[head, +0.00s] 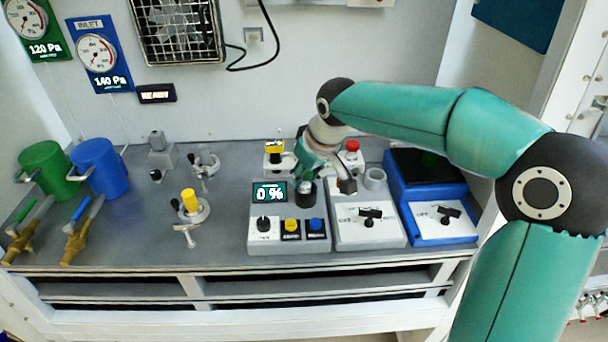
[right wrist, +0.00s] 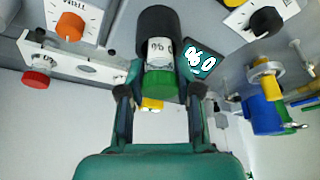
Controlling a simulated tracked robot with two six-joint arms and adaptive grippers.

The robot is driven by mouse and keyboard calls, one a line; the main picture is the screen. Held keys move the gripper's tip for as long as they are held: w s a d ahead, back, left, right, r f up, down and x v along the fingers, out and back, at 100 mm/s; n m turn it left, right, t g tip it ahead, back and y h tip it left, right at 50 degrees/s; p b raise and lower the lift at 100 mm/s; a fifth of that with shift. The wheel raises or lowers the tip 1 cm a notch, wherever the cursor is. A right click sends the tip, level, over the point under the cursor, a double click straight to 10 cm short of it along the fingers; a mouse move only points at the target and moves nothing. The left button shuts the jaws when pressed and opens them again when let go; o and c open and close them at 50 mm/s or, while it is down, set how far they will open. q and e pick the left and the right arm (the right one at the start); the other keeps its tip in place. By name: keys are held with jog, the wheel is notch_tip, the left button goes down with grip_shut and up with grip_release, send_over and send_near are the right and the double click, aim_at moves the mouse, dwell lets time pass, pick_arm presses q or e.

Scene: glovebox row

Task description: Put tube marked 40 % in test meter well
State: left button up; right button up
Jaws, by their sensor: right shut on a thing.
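My right gripper (head: 312,172) is shut on a tube with a green cap (right wrist: 160,84) and a white label (right wrist: 160,52). The label shows a zero and a percent sign; its full number is too small to read. The tube points into or at the dark round well (right wrist: 157,20) of the test meter; I cannot tell how deep it sits. In the head view the well (head: 306,194) stands beside the meter's display (head: 270,192), which reads 0 %. The tube is mostly hidden there by the gripper. My left gripper is not in view.
Grey and blue devices with black knobs (head: 368,216) stand right of the meter. A red knob (head: 352,146) is behind. A yellow-topped valve (head: 188,200) stands left, with green (head: 44,166) and blue (head: 98,168) mugs farther left. The bench between is mostly clear.

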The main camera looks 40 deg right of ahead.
jog(key=o, duration=1)
jog(key=shift+r, duration=0.35)
jog(key=v, duration=1.1)
jog(key=shift+s+r+p, duration=0.15)
jog(key=shift+s+p, duration=0.05)
jog(key=shift+p, duration=0.1)
